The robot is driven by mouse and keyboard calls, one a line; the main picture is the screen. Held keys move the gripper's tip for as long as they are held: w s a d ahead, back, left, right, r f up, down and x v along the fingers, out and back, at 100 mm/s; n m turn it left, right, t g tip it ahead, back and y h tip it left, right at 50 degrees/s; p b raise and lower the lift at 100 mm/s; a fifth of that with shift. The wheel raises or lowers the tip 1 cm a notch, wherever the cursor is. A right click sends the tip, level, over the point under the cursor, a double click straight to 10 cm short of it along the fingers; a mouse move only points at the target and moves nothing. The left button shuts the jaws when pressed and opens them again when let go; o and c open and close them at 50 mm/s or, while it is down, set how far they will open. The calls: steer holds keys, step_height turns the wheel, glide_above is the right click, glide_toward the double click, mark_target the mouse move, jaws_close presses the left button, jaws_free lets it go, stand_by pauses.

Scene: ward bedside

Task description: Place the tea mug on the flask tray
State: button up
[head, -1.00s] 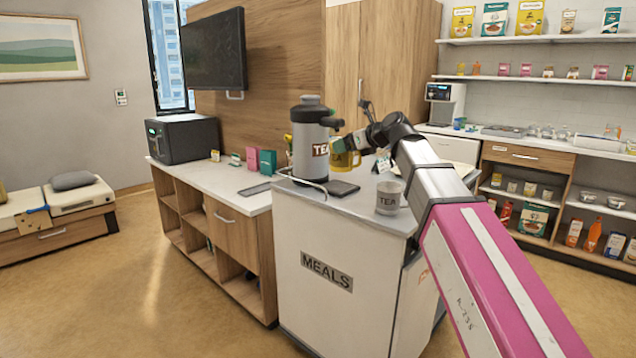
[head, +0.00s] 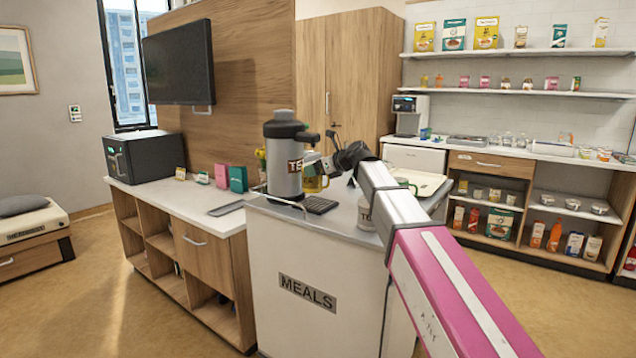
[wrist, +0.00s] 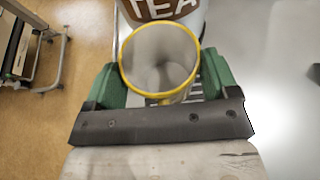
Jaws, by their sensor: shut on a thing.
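My gripper (wrist: 160,88) is shut on a mug (wrist: 160,58) with a yellow rim and pale inside. In the head view this yellow mug (head: 315,185) is partly hidden by the gripper (head: 318,170). It is upright, close in front of the spout side of the grey flask (head: 284,160) labelled TEA. The flask tray (head: 320,205) has a dark slatted grate and a wire rail. The mug appears over or just above the grate; contact cannot be told. A grey mug (head: 365,214) with a partly hidden label stands on the cart, partly behind my arm.
The flask stands on the white MEALS cart (head: 275,250). A counter (head: 180,205) with a black appliance (head: 145,155) and small boxes adjoins it on the left. A pale tray (head: 425,183) lies behind my arm. Open floor lies at the left.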

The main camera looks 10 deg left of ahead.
mark_target(318, 180)
steer(key=shift+w+f, duration=0.35)
steer(key=shift+w, duration=0.15)
steer(key=shift+f, duration=1.9)
steer(key=shift+f, duration=0.1)
steer(key=o, duration=1)
steer(key=shift+c, duration=0.2)
steer(key=v, duration=1.2)
steer(key=shift+s, duration=0.15)
